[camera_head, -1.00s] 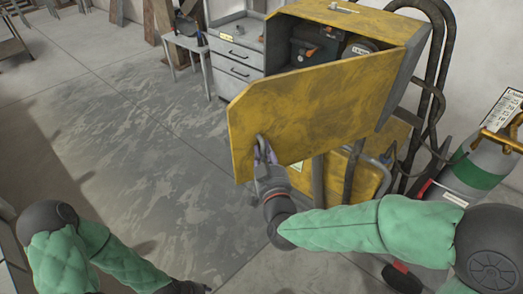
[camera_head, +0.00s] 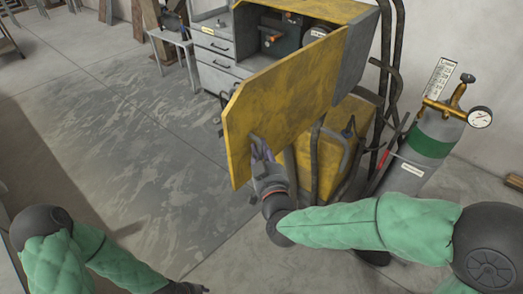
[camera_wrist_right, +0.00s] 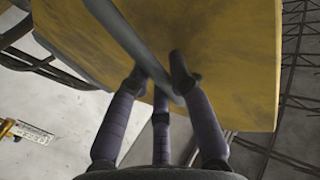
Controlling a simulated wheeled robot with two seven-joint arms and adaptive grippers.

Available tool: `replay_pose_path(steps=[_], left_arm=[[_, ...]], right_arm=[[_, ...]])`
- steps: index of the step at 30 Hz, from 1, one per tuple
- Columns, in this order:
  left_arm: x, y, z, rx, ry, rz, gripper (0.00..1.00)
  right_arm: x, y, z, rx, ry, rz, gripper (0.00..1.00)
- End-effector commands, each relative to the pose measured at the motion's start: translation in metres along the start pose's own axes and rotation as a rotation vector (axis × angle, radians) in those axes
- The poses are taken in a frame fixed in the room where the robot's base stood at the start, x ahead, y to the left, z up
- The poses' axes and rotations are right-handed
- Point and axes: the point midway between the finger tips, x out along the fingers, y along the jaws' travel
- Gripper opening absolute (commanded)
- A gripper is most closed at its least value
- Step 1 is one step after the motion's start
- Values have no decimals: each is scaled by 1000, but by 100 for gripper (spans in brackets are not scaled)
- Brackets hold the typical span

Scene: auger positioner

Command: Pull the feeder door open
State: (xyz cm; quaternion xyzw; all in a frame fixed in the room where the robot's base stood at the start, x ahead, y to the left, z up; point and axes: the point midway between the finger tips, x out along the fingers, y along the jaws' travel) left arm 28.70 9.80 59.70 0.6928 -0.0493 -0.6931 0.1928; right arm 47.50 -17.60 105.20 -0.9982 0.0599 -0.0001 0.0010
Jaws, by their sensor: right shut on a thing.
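The yellow feeder door (camera_head: 285,100) stands swung out from its box, and the dark inside of the feeder (camera_head: 285,35) shows behind its top edge. My right gripper (camera_head: 261,152) is at the door's lower left part. In the right wrist view the door (camera_wrist_right: 225,50) fills the upper middle, with a grey bar (camera_wrist_right: 130,40) running across it. The purple-grey fingers of my right gripper (camera_wrist_right: 160,85) are closed around this bar. My left gripper (camera_head: 188,288) is only partly in view at the bottom edge, away from the door; its fingers are not clear.
A gas cylinder (camera_head: 425,145) with a brass regulator and gauge stands to the right. Black hoses (camera_head: 392,60) hang beside the feeder. A grey drawer cabinet (camera_head: 215,60) and a small stool (camera_head: 172,38) stand behind. The floor on the left (camera_head: 120,130) is clear.

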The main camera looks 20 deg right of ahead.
Motion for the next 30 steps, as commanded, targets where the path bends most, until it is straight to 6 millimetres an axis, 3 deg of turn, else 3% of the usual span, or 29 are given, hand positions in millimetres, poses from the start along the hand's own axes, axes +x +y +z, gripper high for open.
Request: replay_pose_path(steps=[7,8,9,10,23,30], left_arm=[[0,0,0,0,0,0,40],[0,0,0,0,0,0,40],[0,0,0,0,0,0,40],[0,0,0,0,0,0,40],[0,0,0,0,0,0,40],[0,0,0,0,0,0,40]], right_arm=[[0,0,1,1,-2,0,0],[0,0,1,1,-2,0,29],[0,0,0,1,-2,0,40],[0,0,0,1,-1,0,46],[-6,0,-1,2,1,0,46],[-44,-1,-1,2,3,-3,46]])
